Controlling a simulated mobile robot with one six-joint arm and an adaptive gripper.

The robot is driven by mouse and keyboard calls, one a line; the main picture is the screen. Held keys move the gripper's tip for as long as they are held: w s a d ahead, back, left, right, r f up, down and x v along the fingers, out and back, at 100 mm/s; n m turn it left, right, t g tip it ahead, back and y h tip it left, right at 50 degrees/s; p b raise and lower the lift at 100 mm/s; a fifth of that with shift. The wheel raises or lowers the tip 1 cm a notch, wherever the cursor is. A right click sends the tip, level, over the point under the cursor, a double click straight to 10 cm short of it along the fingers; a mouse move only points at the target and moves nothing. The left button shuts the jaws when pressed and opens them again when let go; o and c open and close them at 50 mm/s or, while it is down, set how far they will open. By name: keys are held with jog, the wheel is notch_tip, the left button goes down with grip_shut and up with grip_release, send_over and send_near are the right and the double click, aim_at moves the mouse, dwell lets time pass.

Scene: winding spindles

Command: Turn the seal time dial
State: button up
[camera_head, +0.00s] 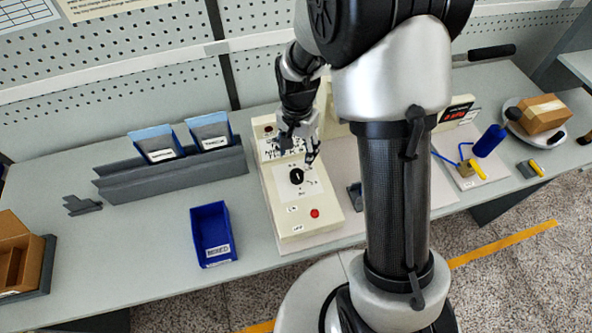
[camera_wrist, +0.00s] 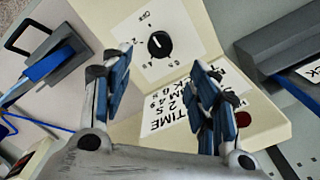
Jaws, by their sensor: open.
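The seal time dial (camera_head: 296,176) is a round black knob with a white pointer line on a cream sealer housing (camera_head: 279,211). In the wrist view the dial (camera_wrist: 160,45) sits on a white scale plate with numbers around it, beyond my fingertips. My gripper (camera_head: 298,150) is open and empty, above the housing just behind the dial. In the wrist view my gripper (camera_wrist: 165,75) has its two blue-padded fingers spread, with the dial between and past their tips, apart from them. A label reading TIME (camera_wrist: 185,118) lies partly hidden behind the right finger.
A red button (camera_head: 315,213) is near the housing's front. A blue bin (camera_head: 212,234) stands to its left, and two blue-edged pouches (camera_head: 157,145) stand in a grey rack (camera_head: 170,175) behind. My arm hides part of the bench to the right. A perforated wall rises behind.

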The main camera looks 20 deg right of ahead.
aim_at(297, 173)
notch_tip(297, 173, down, 11)
jog(key=shift+r+b, duration=0.1)
jog(key=shift+b, duration=0.7)
jog(key=shift+c, duration=0.6)
jog(key=c, duration=1)
jog(key=shift+o, duration=0.2)
jog(key=n, duration=0.5)
jog(key=shift+n+b, duration=0.3)
jog(key=shift+b, duration=0.05)
jog(key=n, duration=0.6)
